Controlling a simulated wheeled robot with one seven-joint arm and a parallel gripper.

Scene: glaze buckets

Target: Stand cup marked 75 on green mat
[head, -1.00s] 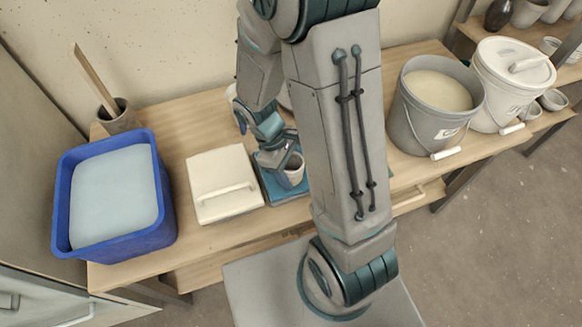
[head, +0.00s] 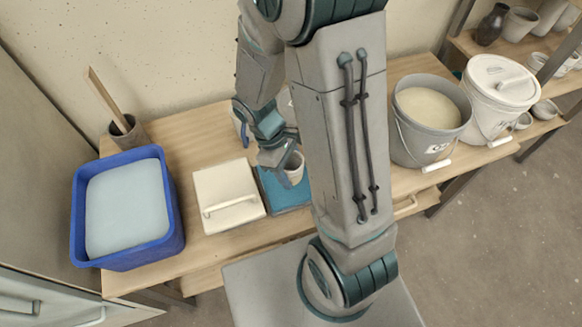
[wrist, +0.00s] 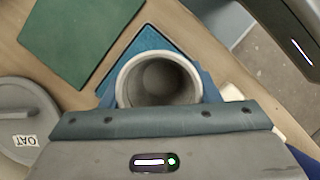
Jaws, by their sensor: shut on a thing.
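My gripper (head: 280,158) is shut on a pale grey cup (head: 294,167), held upright. In the wrist view, I look down into the empty cup (wrist: 158,82) with blue fingers on both sides. The cup is over a blue mat (head: 287,195) and seems slightly above it; the exact gap is hard to tell. No number can be read on the cup. The green mat (wrist: 82,38) lies flat and bare beside the blue mat (wrist: 150,42) in the wrist view. My arm hides it in the head view.
A cream lidded box (head: 229,197) stands left of the blue mat, with a blue tub (head: 172,225) farther left. A grey bucket (head: 428,118) and a white lidded bucket (head: 500,88) stand right. A grey round lid (wrist: 18,125) labelled OAT shows in the wrist view.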

